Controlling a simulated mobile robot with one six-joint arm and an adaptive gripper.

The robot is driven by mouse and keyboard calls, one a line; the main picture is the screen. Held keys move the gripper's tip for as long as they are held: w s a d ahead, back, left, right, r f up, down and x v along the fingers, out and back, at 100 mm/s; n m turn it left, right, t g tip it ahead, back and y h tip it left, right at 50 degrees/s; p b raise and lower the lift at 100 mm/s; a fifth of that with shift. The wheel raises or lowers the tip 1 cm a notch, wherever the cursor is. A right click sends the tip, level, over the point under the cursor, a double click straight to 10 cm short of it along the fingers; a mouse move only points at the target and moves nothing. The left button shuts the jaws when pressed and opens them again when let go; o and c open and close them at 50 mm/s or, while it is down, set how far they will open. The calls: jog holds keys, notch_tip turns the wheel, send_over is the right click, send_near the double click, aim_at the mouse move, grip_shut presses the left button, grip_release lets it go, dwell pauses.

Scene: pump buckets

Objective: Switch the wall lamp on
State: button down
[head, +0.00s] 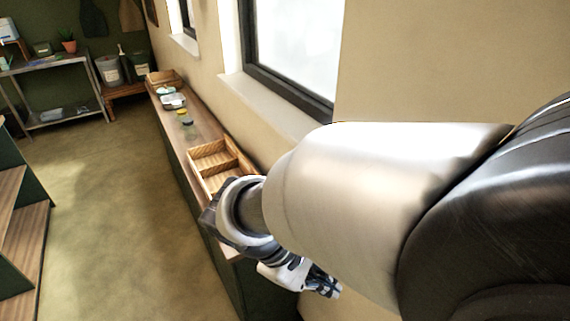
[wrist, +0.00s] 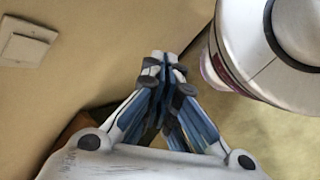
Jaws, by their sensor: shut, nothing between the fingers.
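A white wall switch (wrist: 25,43) with a square plate is on the beige wall at the upper left of the wrist view. My gripper (wrist: 162,60) is shut and empty in the middle of the wrist view, to the right of the switch and apart from it. My gripper also shows in the head view (head: 328,287), low and past my forearm, beyond the near end of the bench. No wall lamp can be made out in either view. The switch is not seen in the head view.
A long wooden bench (head: 207,134) runs along the wall under the window (head: 292,50), with a divided wooden tray (head: 213,165) on it. Shelves (head: 20,225) stand at the left. A metal rack (head: 45,65) is at the back. The floor between is clear.

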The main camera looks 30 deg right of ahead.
jog(key=w+d+f+n+t+h+p, duration=0.2)
jog(key=w+f+n+t+h+p, duration=0.1)
jog(key=w+n+h, duration=0.7)
jog(key=w+f+n+p, duration=0.1)
jog(key=w+n, duration=0.1)
jog(key=n, duration=0.1)
jog(key=shift+t, duration=0.3)
jog(key=shift+d, duration=0.1)
jog(key=w+d+f, duration=0.1)
jog(key=d, duration=1.3)
jog(key=shift+f+b, duration=0.3)
jog(key=shift+b, duration=0.15)
jog(key=shift+a, duration=0.1)
jog(key=shift+d+f, duration=0.2)
jog(key=shift+d, duration=0.25)
jog(key=shift+w+a, duration=0.1)
